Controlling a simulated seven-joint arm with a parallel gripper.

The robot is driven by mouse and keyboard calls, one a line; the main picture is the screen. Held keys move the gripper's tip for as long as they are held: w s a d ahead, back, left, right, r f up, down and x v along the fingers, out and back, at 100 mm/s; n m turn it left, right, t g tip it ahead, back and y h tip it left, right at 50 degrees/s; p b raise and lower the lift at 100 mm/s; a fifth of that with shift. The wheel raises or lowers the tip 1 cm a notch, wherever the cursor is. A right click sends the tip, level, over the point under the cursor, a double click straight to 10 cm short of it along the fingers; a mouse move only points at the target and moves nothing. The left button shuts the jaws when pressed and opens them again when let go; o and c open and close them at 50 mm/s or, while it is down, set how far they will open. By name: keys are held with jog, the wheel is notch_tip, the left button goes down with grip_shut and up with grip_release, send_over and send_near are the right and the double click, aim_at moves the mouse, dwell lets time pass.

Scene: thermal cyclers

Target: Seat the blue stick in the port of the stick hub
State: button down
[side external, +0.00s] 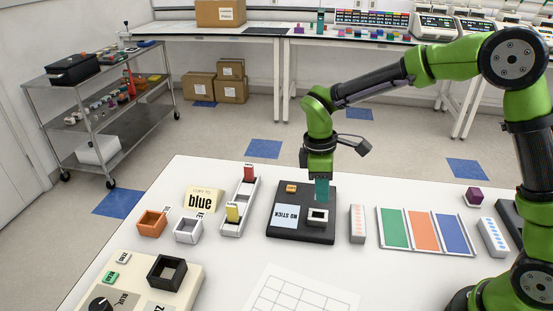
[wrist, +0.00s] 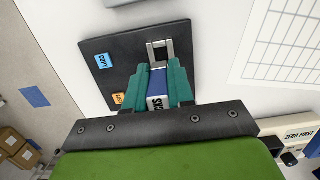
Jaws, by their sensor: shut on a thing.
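My gripper (side external: 322,190) has teal fingers and is above the stick hub (side external: 277,234). In the wrist view, my gripper (wrist: 157,72) is shut on the blue stick (wrist: 156,83), which has a white lettered label. The stick is hidden behind the fingers in the side view. The hub is a flat black box with a light-blue screen reading NO STICK and an orange button. Its port (side external: 318,217) is a pale square frame around a dark hole. In the wrist view the port (wrist: 159,53) appears just beyond the fingertips, and the stick looks apart from it.
A white rack (side external: 238,216) left of the hub holds a red and a yellow stick. Orange and white open boxes stand nearby. A white block (side external: 357,223) and a green-orange-blue tray (side external: 424,231) stand to the right.

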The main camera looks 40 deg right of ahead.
jog(key=shift+f, duration=2.05)
jog(key=shift+f, duration=0.75)
jog(key=c, duration=0.9)
grip_release()
jog(key=shift+f, duration=0.1)
jog(key=r, duration=0.5)
jog(key=w+a+r, duration=0.1)
jog(key=r, duration=1)
jog(key=shift+w+a+r, duration=0.2)
jog(key=shift+a+r, duration=0.05)
jog(key=shift+r, duration=0.15)
